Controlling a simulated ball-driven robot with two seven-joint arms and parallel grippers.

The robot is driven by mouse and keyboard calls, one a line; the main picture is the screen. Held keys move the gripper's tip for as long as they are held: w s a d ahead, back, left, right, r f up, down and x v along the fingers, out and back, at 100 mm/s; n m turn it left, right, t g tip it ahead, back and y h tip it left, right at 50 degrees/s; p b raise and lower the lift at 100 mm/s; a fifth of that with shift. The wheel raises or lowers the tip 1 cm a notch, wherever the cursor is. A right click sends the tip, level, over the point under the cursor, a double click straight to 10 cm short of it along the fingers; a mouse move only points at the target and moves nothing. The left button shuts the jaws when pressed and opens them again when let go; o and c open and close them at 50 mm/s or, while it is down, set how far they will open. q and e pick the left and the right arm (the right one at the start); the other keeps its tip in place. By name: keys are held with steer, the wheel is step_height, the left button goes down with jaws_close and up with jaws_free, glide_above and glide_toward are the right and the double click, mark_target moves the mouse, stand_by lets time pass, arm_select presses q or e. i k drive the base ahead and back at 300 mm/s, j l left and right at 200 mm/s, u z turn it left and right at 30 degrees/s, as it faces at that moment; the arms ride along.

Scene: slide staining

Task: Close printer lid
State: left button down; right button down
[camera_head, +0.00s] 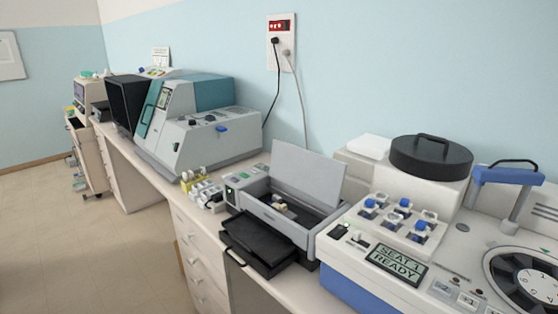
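The printer (240,189) stands on the white counter in the middle of the head view. Its grey lid (306,178) is open and stands up, tilted back at the rear of the printer. The inside of the printer is exposed and dark, with a small cream-coloured part (281,206) in it. A black tray (259,243) juts out from the printer's front. Neither of my grippers is in view.
A large grey and teal machine (205,140) stands left of the printer, with small white and yellow items (204,190) between them. A white and blue machine (345,277) with a "SEAT 1 READY" display stands close on the right. Cables hang from a wall outlet (282,42) behind.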

mark_target(319, 177)
steer(key=i+j, duration=0.3)
steer(key=i+j+z, duration=0.1)
steer(key=i+j, duration=0.15)
steer(key=j, duration=0.25)
steer(key=i+j, duration=0.3)
steer(key=j+z, duration=0.05)
steer(key=j, duration=0.05)
